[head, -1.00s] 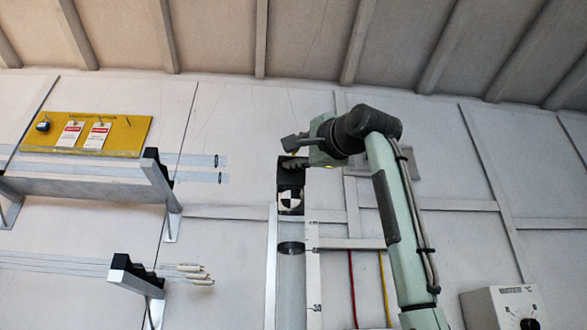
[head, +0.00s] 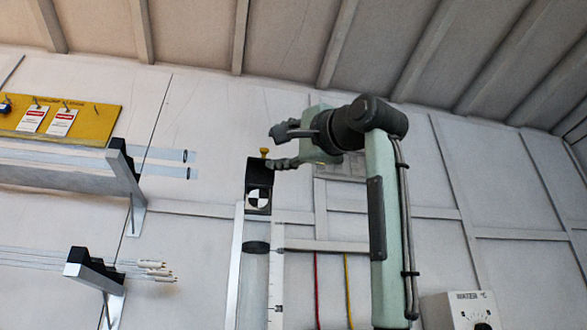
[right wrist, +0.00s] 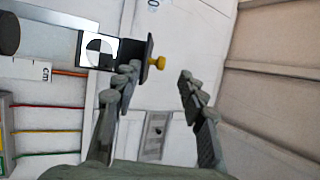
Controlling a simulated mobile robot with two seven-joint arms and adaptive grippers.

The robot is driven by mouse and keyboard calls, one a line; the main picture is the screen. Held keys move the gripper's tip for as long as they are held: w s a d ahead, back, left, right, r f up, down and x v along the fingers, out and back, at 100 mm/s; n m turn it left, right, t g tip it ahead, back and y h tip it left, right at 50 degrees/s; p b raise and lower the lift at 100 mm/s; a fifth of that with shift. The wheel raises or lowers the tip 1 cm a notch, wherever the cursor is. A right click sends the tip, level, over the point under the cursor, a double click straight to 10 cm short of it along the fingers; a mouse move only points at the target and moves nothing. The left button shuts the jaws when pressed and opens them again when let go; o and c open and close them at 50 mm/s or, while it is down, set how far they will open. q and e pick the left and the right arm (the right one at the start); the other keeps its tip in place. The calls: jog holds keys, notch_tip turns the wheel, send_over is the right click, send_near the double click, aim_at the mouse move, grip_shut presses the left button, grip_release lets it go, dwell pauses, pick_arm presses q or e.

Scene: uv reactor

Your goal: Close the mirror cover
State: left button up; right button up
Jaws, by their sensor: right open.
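The mirror housing is a dark box (head: 258,178) at the top of a pale upright post, with a black-and-white quartered disc on its front. A yellow knob (head: 264,153) sticks up from its dark top, which I take for the mirror cover; how far it stands open I cannot tell. In the right wrist view the knob (right wrist: 154,63) lies just ahead of the fingertips, nearer the left finger. My right gripper (head: 275,147) is open and empty, beside the knob on its right. The left finger overlaps the housing's dark edge (right wrist: 130,51); contact is unclear. My left gripper is not in view.
Brackets (head: 122,165) carrying rails and a yellow tag board (head: 62,118) are on the wall to the left. A water temperature box (head: 462,311) is at lower right. Red and yellow lines run below the arm. The wall above the housing is clear.

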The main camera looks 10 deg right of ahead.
jog(key=v, duration=0.6)
dwell(0.5)
